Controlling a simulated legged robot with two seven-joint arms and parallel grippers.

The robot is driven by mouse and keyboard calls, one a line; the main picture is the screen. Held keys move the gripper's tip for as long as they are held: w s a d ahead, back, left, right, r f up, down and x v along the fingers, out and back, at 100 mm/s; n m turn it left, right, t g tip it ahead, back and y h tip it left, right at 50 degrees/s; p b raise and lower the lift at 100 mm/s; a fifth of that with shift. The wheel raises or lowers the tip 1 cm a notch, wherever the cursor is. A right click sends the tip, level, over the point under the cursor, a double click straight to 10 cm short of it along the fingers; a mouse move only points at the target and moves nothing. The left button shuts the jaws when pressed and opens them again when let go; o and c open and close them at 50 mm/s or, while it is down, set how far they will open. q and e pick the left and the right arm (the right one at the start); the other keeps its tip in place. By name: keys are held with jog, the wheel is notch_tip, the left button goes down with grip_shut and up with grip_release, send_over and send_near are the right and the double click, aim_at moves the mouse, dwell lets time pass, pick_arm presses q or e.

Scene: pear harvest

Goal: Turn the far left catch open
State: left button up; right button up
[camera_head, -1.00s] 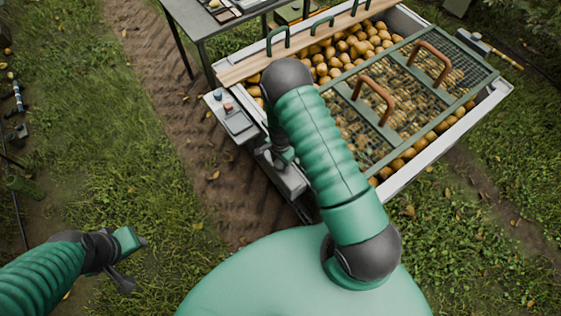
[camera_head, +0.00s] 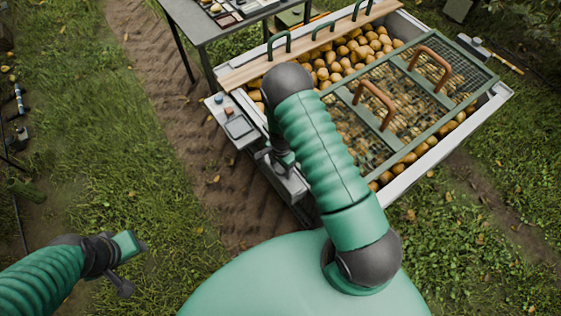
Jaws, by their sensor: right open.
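A white bin (camera_head: 440,158) full of yellow-brown pears stands ahead, partly under a green mesh lid (camera_head: 352,108) with two orange-brown handles. My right arm reaches over the bin's near left corner. My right gripper (camera_head: 272,156) is open beside the bin's left end, close to a grey box-like fitting (camera_head: 288,184); my arm hides part of it. I cannot make out the far left catch; it may be hidden behind my arm. My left gripper (camera_head: 132,266) hangs over the grass at the lower left, away from the bin, and its jaws are unclear.
A wooden board (camera_head: 245,72) with green handles lies across the bin's far left side. A control panel (camera_head: 238,126) with buttons sits at the left corner. A metal table (camera_head: 205,27) stands behind. Open grass (camera_head: 130,160) and a dirt track lie left.

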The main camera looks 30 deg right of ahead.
aim_at(281, 167)
notch_tip(281, 167, up, 16)
jog(key=p, duration=0.1)
jog(key=shift+r, duration=0.2)
jog(key=shift+w, duration=0.1)
